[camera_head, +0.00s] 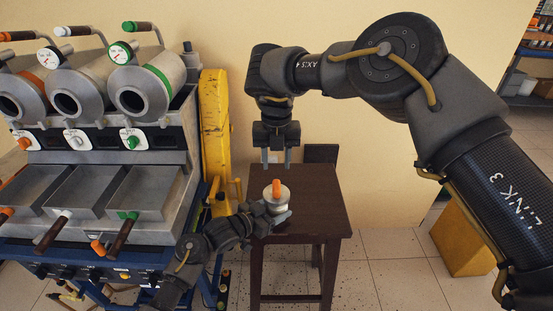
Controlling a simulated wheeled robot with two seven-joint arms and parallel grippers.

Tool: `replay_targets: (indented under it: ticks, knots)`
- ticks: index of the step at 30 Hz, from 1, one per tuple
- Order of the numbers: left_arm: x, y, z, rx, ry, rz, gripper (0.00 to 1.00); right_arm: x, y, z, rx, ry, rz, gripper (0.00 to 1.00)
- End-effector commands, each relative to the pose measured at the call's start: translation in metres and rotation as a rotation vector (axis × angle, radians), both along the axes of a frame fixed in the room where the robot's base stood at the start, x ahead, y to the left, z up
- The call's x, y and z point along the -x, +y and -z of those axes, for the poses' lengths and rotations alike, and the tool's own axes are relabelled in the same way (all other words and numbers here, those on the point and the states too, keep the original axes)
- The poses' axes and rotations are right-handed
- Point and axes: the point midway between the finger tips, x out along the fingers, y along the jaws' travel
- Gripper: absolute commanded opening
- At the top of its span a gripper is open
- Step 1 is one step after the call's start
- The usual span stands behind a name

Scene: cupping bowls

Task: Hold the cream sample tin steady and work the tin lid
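The cream sample tin (270,206) stands upright near the front left part of the small dark brown table. Its pale lid (268,193) is on top and carries an upright orange knob (276,187). My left gripper (279,214) reaches in from the lower left and is shut on the tin's lower body, one finger showing across its front. The far finger is hidden. My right gripper (277,158) hangs pointing down, straight above the knob. Its two fingers are apart with nothing between them, and a gap separates them from the knob.
The brown table (322,214) is mostly bare to the right of the tin. A roaster bench with drums and steel trays (146,190) stands at the left. A yellow machine part (214,125) rises beside it. A yellow bin (461,240) stands on the floor at right.

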Motion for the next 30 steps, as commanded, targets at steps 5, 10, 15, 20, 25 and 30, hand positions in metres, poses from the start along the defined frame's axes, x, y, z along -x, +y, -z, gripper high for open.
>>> replay_targets:
  ticks: [5,10,15,20,25,30]
  knots:
    - [0.001,0.0,0.003,-0.004,0.005,0.001,0.24,0.0,-0.001,0.0,0.006,-0.002,-0.001,0.4]
    - [0.001,0.0,0.003,-0.004,0.005,0.001,0.23,0.0,-0.001,0.007,0.004,0.0,-0.002,0.4]
    - [0.001,0.0,0.003,-0.004,0.005,0.001,0.23,0.0,-0.001,0.021,0.004,0.0,0.0,0.4]
    - [0.001,0.0,0.003,-0.004,0.005,0.001,0.23,0.0,-0.001,0.042,0.003,0.001,-0.001,0.4]
    - [0.001,0.0,0.003,-0.004,0.005,0.001,0.23,0.0,-0.001,0.068,0.004,0.002,-0.001,0.4]
    - [0.001,0.0,0.003,-0.004,0.005,0.001,0.23,0.0,0.0,0.079,0.003,-0.003,-0.001,0.31]
